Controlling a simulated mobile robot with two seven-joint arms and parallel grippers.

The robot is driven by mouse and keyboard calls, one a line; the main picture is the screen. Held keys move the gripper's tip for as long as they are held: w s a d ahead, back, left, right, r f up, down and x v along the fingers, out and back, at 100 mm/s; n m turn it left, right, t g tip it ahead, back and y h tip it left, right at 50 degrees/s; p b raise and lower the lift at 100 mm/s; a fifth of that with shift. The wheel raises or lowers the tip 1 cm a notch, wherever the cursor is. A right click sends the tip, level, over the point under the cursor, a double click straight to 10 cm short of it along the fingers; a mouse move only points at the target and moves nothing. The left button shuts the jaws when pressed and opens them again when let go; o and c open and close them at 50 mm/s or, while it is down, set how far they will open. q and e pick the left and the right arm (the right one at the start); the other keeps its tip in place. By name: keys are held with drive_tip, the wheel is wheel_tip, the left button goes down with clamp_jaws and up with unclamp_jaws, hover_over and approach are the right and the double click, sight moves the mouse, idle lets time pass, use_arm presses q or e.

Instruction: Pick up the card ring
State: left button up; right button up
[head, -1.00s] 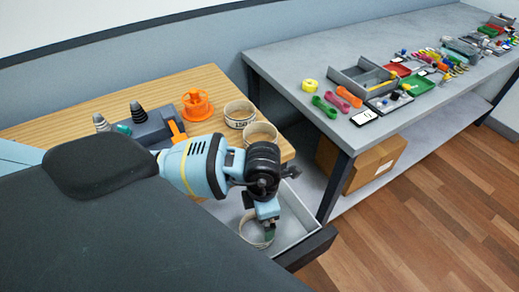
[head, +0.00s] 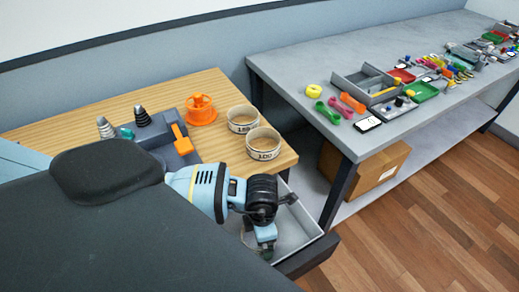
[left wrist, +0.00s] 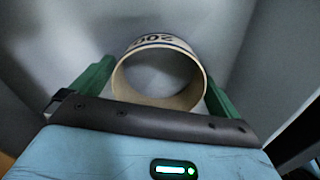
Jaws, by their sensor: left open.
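A cream card ring (left wrist: 158,75) with a dark line and the marking "200" stands between the green fingers of my left gripper (left wrist: 158,90) in the left wrist view. The fingers are open, one on each side of the ring; I cannot tell whether they touch it. In the head view my left gripper (head: 266,250) reaches down into the open drawer, and my arm hides most of this ring. Two more card rings stand on the wooden table, one marked "150" (head: 243,127) and one marked "100" (head: 264,155). My right gripper is not in view.
The grey drawer (head: 300,232) is pulled out under the wooden table (head: 150,96), its walls close around my gripper. An orange spool (head: 201,117) and a grey block with cones (head: 160,130) stand on the table. A grey bench (head: 300,65) with small parts is to the right.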

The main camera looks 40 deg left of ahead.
use_arm(q)
drive_tip(key=c, duration=0.7)
drive_tip(key=shift+r, duration=0.1)
drive_tip(key=shift+c, duration=0.2)
wheel_tip(320, 180, up, 10)
drive_tip(key=shift+p, duration=0.35)
